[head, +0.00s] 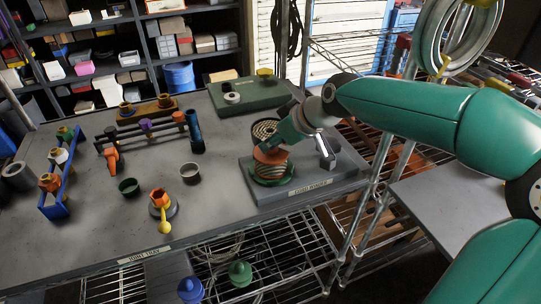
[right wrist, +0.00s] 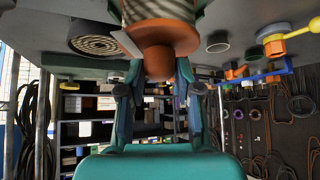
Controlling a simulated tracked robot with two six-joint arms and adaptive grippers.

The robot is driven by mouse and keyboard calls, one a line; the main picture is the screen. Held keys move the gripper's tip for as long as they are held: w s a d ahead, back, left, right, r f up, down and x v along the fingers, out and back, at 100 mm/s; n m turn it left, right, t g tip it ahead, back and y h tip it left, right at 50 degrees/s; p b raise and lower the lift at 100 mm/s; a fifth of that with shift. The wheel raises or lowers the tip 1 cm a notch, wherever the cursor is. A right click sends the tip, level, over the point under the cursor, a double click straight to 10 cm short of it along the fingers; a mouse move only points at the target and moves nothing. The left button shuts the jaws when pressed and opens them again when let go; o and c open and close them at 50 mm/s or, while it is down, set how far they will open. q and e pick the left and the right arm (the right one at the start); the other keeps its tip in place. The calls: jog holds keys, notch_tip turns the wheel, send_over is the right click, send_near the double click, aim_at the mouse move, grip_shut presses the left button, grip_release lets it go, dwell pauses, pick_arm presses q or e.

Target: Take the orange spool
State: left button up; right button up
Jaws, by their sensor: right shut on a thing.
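The orange spool (head: 270,155) stands on the cord winder (head: 320,183), at the right front of the table in the head view. Tan cord is wound below its orange top, above a green disc (head: 270,182). In the right wrist view the spool (right wrist: 165,38) fills the top middle, with its orange knob between my fingers. My right gripper (right wrist: 159,78) is shut on the spool; in the head view the gripper (head: 277,147) reaches it from the upper right. The fingertips partly hide behind the wrist in the head view. My left gripper is not in view.
A dark basket of coiled cord (head: 265,128) stands close behind the spool. A grey crank post (head: 326,155) rises to its right. A green cup (head: 128,187), a grey cup (head: 190,172) and an orange piece with a yellow spoon (head: 163,226) stand to the left.

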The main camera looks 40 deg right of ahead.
jog(key=shift+r+p, duration=0.6)
jog(key=shift+r, duration=0.3)
dwell(0.6)
jog(key=shift+r+p, duration=1.05)
jog(key=shift+r, duration=0.35)
